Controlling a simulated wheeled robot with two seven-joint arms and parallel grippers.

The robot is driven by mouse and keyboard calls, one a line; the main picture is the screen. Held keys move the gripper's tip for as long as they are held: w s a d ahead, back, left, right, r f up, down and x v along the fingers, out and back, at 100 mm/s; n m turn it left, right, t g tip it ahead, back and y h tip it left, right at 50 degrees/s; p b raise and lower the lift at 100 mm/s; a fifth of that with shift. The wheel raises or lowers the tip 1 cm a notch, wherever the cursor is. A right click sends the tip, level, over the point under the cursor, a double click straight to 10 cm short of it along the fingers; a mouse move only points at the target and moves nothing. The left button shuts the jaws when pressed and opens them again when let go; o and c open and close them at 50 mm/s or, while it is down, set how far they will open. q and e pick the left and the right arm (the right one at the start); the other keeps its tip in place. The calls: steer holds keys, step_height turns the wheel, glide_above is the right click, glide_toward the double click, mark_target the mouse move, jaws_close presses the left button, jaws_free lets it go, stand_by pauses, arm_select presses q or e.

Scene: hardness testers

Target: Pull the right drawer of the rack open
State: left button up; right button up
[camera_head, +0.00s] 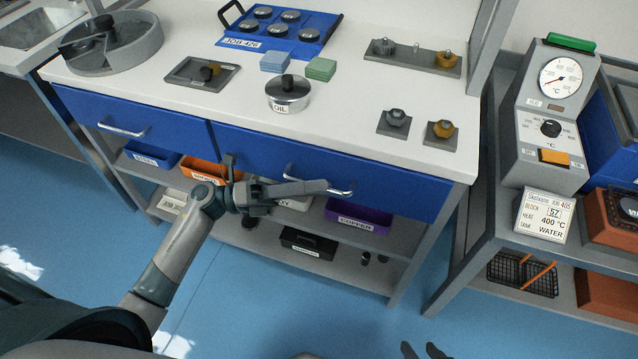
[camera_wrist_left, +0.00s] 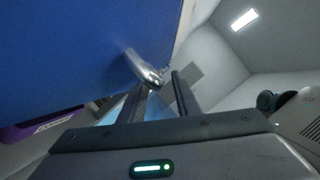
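The rack's right drawer (camera_head: 390,182) has a blue front and looks closed, level with the left drawer (camera_head: 85,108). Its silver bar handle (camera_head: 345,192) also shows in the left wrist view (camera_wrist_left: 142,66). My left gripper (camera_head: 320,188) is at the handle, its fingers pointing right along the drawer front and covering part of the bar. In the left wrist view its fingers (camera_wrist_left: 160,90) are apart, with the handle's near end at the gap between the tips; contact cannot be told. My right gripper (camera_head: 422,350) shows only dark, separated fingertips at the bottom edge, empty.
The white worktop (camera_head: 190,110) carries an oil pot (camera_head: 288,95), trays and small samples. Below the drawers, shelves hold bins, including a purple one (camera_head: 358,216) and a black one (camera_head: 308,242). A cart with a gauge unit (camera_head: 550,110) stands at right. The blue floor in front is clear.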

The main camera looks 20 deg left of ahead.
arm_select(q)
steer(key=shift+w+d+r, duration=0.1)
steer(key=shift+d, duration=0.45)
arm_select(e)
steer(key=shift+w+d, duration=0.1)
steer(key=shift+w, duration=0.15)
arm_select(q)
steer(key=shift+c, duration=0.6)
